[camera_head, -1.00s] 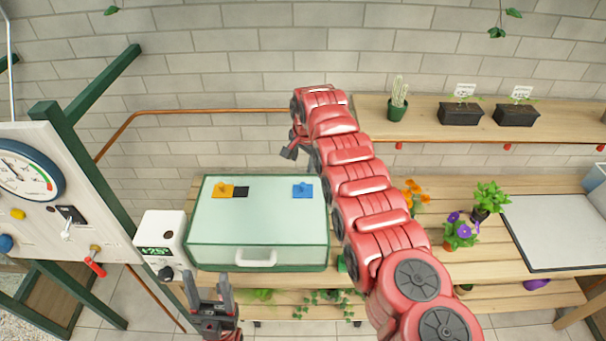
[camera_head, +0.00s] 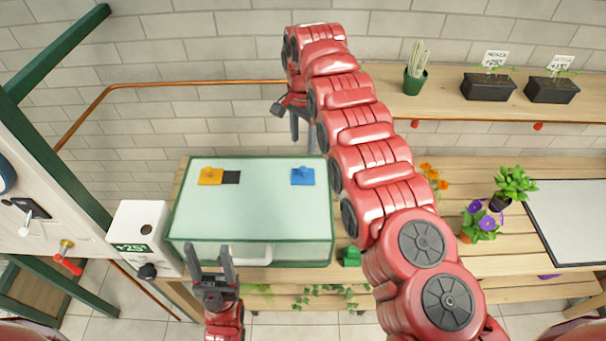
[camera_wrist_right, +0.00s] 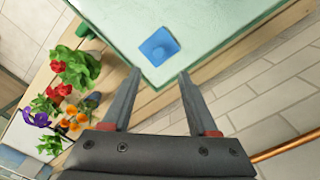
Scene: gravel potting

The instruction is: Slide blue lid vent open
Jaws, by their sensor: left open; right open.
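The blue lid vent (camera_head: 303,176) is a small square slider with a knob on the right part of the pale green glass lid of a box (camera_head: 250,215). A yellow vent (camera_head: 210,176) sits at the lid's left beside a dark square opening (camera_head: 231,177). My right gripper (camera_head: 302,138) is open and empty above the back right of the lid. In the right wrist view, its open fingers (camera_wrist_right: 159,75) point toward the blue vent (camera_wrist_right: 159,47), apart from it. My left gripper (camera_head: 224,262) is open and empty by the box's front edge.
A white device with a green display (camera_head: 137,235) stands left of the box. Flower pots (camera_head: 480,222) stand to its right on the wooden bench. A shelf above holds a cactus (camera_head: 416,75) and planters (camera_head: 488,87). The back wall is brick.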

